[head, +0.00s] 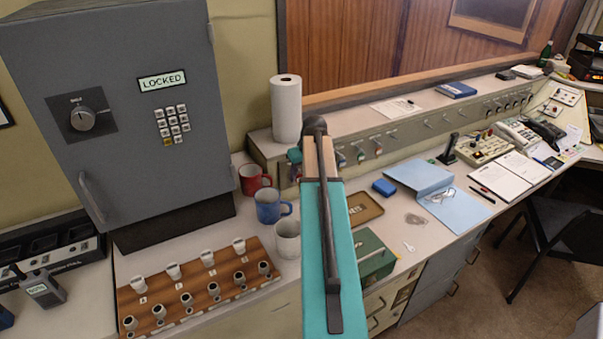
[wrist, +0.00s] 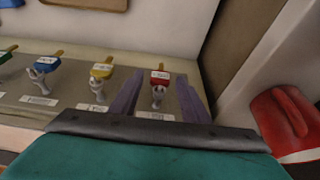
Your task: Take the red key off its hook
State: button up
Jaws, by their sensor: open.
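The red key (wrist: 161,77) has a red tag with a white label and hangs at a pale hook (wrist: 157,97) on the grey panel (wrist: 60,75) in the wrist view. My gripper (wrist: 159,86) is open, with one finger on each side of the hook and the red tag. I cannot tell whether either finger touches them. A yellow-tagged key (wrist: 101,71), a blue-tagged key (wrist: 46,64) and a green-tagged key (wrist: 8,52) hang to its left. In the head view my arm covers part of the hook row, and my fingertips are hidden.
A red mug (head: 252,180) and a paper roll (head: 286,108) stand close to my gripper. A blue mug (head: 268,207) and a white mug (head: 287,238) stand nearer. A grey locked cabinet (head: 120,160) is at left. A green box (head: 374,260) sits right of my arm.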

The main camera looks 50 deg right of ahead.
jog(key=shift+w+d+f, duration=0.1)
jog(key=shift+w+f, duration=0.15)
jog(key=shift+f, duration=0.45)
jog(key=c, duration=0.9)
